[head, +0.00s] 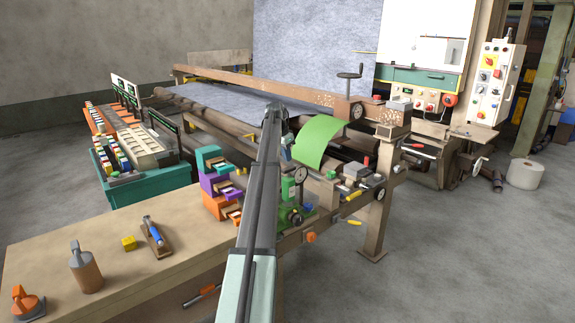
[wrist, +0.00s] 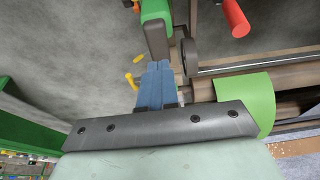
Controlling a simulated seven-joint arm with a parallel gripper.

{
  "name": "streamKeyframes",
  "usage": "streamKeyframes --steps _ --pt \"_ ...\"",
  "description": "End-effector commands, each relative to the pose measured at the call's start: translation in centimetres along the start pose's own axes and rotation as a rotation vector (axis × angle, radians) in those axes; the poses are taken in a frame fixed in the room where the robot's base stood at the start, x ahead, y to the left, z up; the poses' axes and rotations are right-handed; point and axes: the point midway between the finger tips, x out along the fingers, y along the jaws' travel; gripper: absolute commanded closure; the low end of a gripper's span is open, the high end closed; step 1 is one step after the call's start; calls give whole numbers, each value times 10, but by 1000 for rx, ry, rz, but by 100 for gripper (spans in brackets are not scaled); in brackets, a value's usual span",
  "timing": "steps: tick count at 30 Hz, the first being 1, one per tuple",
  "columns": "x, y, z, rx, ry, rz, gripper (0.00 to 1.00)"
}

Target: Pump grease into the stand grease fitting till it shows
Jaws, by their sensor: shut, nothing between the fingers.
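My gripper (wrist: 156,84) shows in the wrist view with its blue fingers together and nothing between them. In the head view my arm reaches over the bench to the machine's near end, close above a green stand (head: 291,194) with a round dial. The arm hides part of that area. In the wrist view a green block with a dark bar (wrist: 157,38) lies just beyond the fingertips. I cannot make out the grease fitting or any grease. A blue-handled tool (head: 154,231) lies on a holder on the bench, and a brown can with a grey top (head: 85,268) stands left of it; I cannot tell which holds grease.
The bench (head: 190,214) also bears a yellow block (head: 129,243), an orange-topped item (head: 24,302) and stacked coloured drawers (head: 219,187). A green sheet (head: 318,140) droops over the machine's rollers. In the wrist view a red cylinder (wrist: 235,17) is at upper right.

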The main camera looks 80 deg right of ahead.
Motion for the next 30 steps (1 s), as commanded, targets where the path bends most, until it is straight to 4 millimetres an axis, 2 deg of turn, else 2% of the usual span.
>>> streamKeyframes --steps 1,6,13,19,30 --pt "-12 -1 0 0 2 -2 100" --pt "-45 -1 0 0 3 -3 100" --pt "-76 -1 0 0 3 -2 100" --pt "-86 -1 0 0 1 -1 100" --pt "-87 0 0 0 1 -1 100"
